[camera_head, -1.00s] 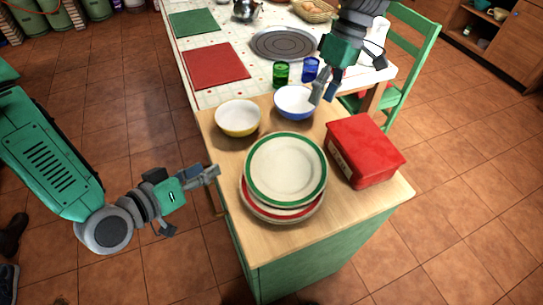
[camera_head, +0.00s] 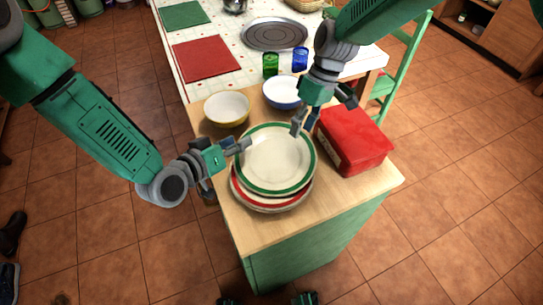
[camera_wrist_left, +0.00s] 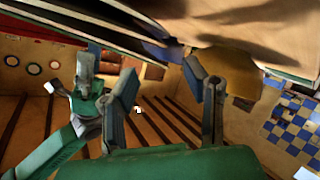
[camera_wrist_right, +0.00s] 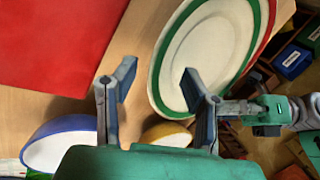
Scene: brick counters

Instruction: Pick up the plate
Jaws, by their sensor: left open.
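The top plate (camera_head: 275,160), cream with a green rim, lies on a stack with a red-rimmed plate (camera_head: 238,190) on the wooden counter. It also shows in the right wrist view (camera_wrist_right: 210,50). My left gripper (camera_head: 244,146) is open at the stack's left edge, its fingertips close to the green rim; contact cannot be told. In the left wrist view its fingers (camera_wrist_left: 165,80) are apart with nothing clearly between them. My right gripper (camera_head: 302,126) is open above the plate's upper right rim. Its fingers (camera_wrist_right: 155,80) are spread, one overlapping the plate in the picture.
A red box (camera_head: 355,140) stands close to the right of the plates. A yellow bowl (camera_head: 227,109) and a blue bowl (camera_head: 280,92) sit behind. Green (camera_head: 270,64) and blue (camera_head: 300,60) glasses stand on the tiled table. The counter's front is clear.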

